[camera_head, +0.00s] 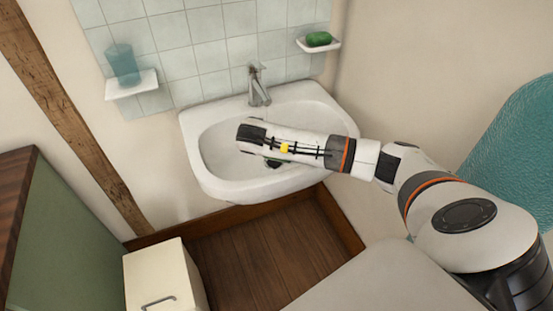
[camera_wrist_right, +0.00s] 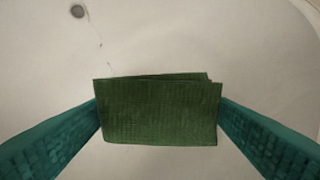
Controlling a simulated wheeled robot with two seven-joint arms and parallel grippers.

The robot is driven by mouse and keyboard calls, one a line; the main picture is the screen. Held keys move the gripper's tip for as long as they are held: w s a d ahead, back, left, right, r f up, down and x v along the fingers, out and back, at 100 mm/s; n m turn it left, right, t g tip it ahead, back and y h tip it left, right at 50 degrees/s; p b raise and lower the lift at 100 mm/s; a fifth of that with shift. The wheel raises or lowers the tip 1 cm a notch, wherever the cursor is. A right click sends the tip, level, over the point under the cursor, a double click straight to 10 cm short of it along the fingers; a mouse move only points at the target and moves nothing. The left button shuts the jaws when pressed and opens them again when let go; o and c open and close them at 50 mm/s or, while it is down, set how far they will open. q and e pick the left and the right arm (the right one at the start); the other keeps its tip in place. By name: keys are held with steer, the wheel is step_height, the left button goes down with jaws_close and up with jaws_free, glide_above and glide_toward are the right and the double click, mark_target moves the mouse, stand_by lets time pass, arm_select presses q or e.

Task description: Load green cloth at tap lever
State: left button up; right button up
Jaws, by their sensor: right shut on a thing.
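The green cloth (camera_wrist_right: 158,112) is a folded rectangle held between the two teal fingers of my right gripper (camera_wrist_right: 160,104). In the wrist view the pale basin surface lies behind it, with the round drain hole (camera_wrist_right: 78,11) at upper left. In the head view my right gripper (camera_head: 274,163) is over the front part of the white sink (camera_head: 195,125), and my own wrist hides most of the fingers and cloth. The grey tap (camera_head: 259,92) stands at the back of the sink, its lever (camera_head: 255,68) on top, apart from the gripper. My left gripper is not in view.
A shelf (camera_head: 132,91) with a blue cup (camera_head: 123,65) is on the wall at left. A soap dish (camera_head: 318,46) with green soap (camera_head: 319,38) is at right. A cream cabinet (camera_head: 165,280) stands lower left. A teal textured thing (camera_head: 515,140) is at far right.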

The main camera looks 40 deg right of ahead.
steer(key=w+d+f+b, duration=0.2)
steer(key=w+d+b, duration=0.3)
steer(key=w, duration=0.3)
steer(key=shift+w+d+b, duration=0.15)
steer(key=shift+b, duration=0.75)
steer(key=s+p, duration=0.1)
steer(key=s+a+p, duration=0.1)
steer(key=shift+s+a+r+p, duration=0.2)
steer(key=shift+s+a+p, duration=0.05)
steer(key=shift+p, duration=0.05)
steer(key=shift+s+a+p, duration=0.55)
steer(key=shift+s+p, duration=0.1)
steer(key=shift+s, duration=0.2)
steer(key=shift+s+a+p, duration=0.55)
steer(key=shift+s+p, duration=0.05)
steer(key=shift+s, duration=0.2)
steer(key=shift+s+a+f, duration=0.2)
steer(key=shift+s+a, duration=0.1)
steer(key=shift+s, duration=0.2)
steer(key=shift+r+p, duration=0.1)
steer(key=shift+p, duration=0.2)
